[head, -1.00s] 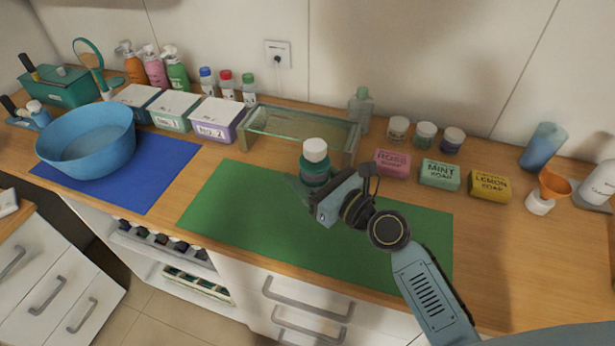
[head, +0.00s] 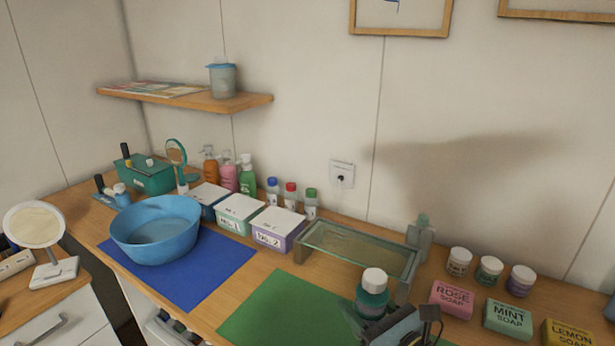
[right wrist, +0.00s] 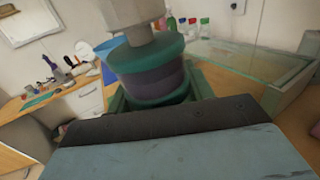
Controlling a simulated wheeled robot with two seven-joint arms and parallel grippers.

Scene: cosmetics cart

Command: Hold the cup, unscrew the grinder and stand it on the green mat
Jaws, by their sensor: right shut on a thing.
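A teal cup (head: 372,302) with a pale cap-like top (head: 375,278), which may be the grinder, stands upright at the right part of the green mat (head: 275,310). In the right wrist view the cup (right wrist: 150,80) shows a purple band between teal rims, and the pale top (right wrist: 135,14) sits on it. My right gripper (head: 388,318) is shut on the cup's lower part. Whether the cup touches the mat is hidden. The join between top and cup shows no clear gap. My left gripper is out of view.
A glass-topped stand (head: 358,250) is just behind the cup. Rose soap (head: 451,298), mint soap (head: 508,318) and small jars (head: 489,270) are to the right. A blue bowl (head: 157,230) stands on a blue mat (head: 190,278) at left. The green mat's left part is clear.

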